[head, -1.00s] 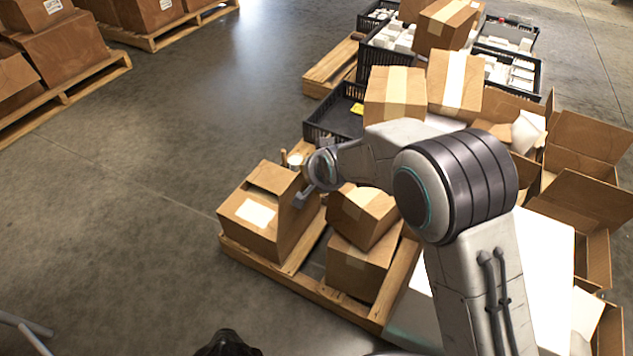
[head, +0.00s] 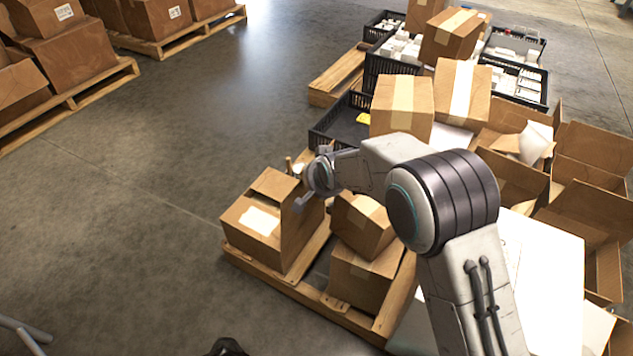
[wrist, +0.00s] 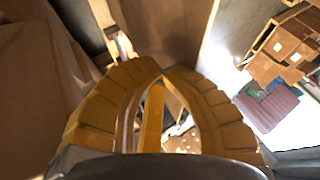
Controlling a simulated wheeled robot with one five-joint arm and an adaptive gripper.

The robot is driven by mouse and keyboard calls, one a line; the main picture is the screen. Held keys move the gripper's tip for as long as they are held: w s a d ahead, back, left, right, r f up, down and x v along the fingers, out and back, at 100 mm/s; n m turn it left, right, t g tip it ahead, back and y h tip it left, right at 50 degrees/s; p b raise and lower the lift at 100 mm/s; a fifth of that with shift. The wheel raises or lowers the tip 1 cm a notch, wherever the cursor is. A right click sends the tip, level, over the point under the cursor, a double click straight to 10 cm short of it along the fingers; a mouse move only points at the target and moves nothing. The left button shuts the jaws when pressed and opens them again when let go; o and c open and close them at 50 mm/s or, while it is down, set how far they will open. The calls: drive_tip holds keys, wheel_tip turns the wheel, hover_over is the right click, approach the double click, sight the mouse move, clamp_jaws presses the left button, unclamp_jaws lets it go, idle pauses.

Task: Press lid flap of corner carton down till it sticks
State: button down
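The corner carton (head: 251,226) stands at the near left corner of the wooden pallet, with a white label on it. A raised lid flap (head: 275,184) shows at its far top edge, and a tall cardboard panel (head: 303,225) stands along its right side. My gripper (head: 299,205) is at the upper edge of that panel; I cannot tell whether it touches. In the wrist view, the yellow fingers of my gripper (wrist: 164,76) meet at their tips, with nothing seen held between them. Brown cardboard (wrist: 30,90) fills the left there; which face it is, I cannot tell.
Two stacked cartons (head: 362,250) stand close to the right on the same pallet (head: 300,287). A black crate (head: 340,125) lies behind, with taped cartons (head: 402,105) beside it. Open boxes (head: 585,190) crowd the right. The floor (head: 120,220) on the left is clear.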

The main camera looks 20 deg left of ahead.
drive_tip(key=shift+w+a+r+p, duration=0.1)
drive_tip(key=shift+a+r+p, duration=0.1)
drive_tip(key=shift+a+p, duration=0.6)
drive_tip(key=shift+b, duration=0.5)
drive_tip(key=shift+d+f+b, duration=0.15)
drive_tip(key=shift+d+b, duration=0.3)
drive_tip(key=shift+d, duration=0.05)
